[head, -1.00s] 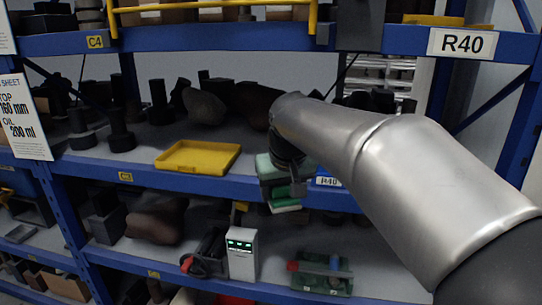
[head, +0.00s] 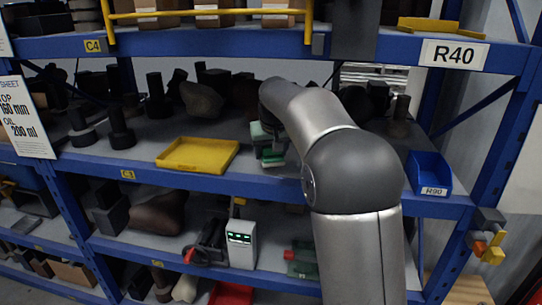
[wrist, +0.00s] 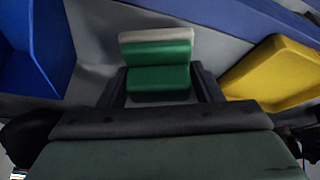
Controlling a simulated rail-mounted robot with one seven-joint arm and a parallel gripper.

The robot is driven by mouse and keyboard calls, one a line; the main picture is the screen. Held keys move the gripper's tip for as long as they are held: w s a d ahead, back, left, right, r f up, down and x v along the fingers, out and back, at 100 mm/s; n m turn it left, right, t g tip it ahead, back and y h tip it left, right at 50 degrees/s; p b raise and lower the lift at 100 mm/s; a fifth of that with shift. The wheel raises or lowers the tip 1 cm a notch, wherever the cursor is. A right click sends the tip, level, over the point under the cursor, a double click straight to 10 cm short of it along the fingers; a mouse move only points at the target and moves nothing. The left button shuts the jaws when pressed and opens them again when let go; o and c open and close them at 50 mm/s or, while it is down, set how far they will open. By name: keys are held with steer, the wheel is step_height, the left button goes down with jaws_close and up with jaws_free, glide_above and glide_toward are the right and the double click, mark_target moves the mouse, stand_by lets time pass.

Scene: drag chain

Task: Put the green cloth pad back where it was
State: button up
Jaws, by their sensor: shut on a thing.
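The green cloth pad (wrist: 158,68), with a pale band along its far edge, is between the two dark fingers of my gripper (wrist: 158,88) in the wrist view. My gripper is shut on it. In the head view my gripper (head: 270,148) is at the middle shelf, right of the yellow tray, and the pad (head: 274,162) shows as a small green patch below it. I cannot tell whether the pad touches the shelf. My arm hides part of the shelf to its right.
The yellow tray (head: 197,155) lies left of my gripper near the shelf's front edge. A blue bin (head: 430,174) labelled R90 stands to the right. Dark parts (head: 120,130) stand on the left and back of this shelf. Grey shelf surface around the pad looks clear.

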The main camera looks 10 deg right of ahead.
mark_target(272, 154)
steer(key=shift+w+f+p, duration=0.15)
steer(key=shift+f+p, duration=0.05)
steer(key=shift+f, duration=0.7)
steer(key=shift+w+f+p, duration=0.1)
steer(key=shift+f+p, duration=0.1)
steer(key=shift+f, duration=0.7)
steer(key=o, duration=1)
steer(key=shift+o, duration=0.2)
steer(key=b+v, duration=0.2)
steer(key=v, duration=1)
steer(key=s+f+g, duration=0.1)
steer(key=s+f, duration=0.6)
steer(key=s, duration=0.5)
steer(key=s+f+g, duration=0.1)
steer(key=s+f, duration=0.6)
steer(key=s, duration=0.5)
steer(key=s+f+g, duration=0.2)
steer(key=s+f, duration=0.5)
steer(key=s, duration=0.5)
steer(key=shift+s+d, duration=0.25)
steer(key=shift+s, duration=0.1)
